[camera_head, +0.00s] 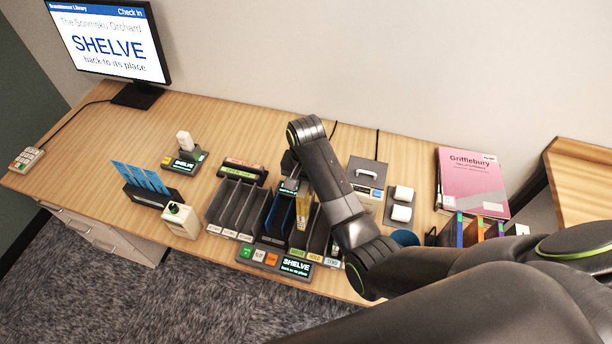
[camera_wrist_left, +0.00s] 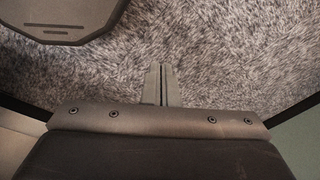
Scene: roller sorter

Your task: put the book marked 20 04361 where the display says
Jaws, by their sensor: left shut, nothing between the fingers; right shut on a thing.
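The monitor (camera_head: 108,45) at the back left reads "SHELVE back to its place", under a title like "The Sonnisku Orchard". A small display (camera_head: 296,267) on the sorter's front also reads SHELVE. The sorter (camera_head: 237,208) has several upright dark slots with small labels along the front. My right gripper (camera_head: 290,178) is over the sorter's middle, shut on a thin book that its wrist mostly hides. I cannot read the number 20 04361 anywhere. A yellowish upright piece (camera_head: 303,208) shows just beside the gripper. My left gripper (camera_wrist_left: 161,84) is shut and empty above the carpet.
A scanner-like device (camera_head: 185,150), blue cards in a holder (camera_head: 146,183) and a white box (camera_head: 181,220) stand left of the sorter. The desk's left part is mostly clear.

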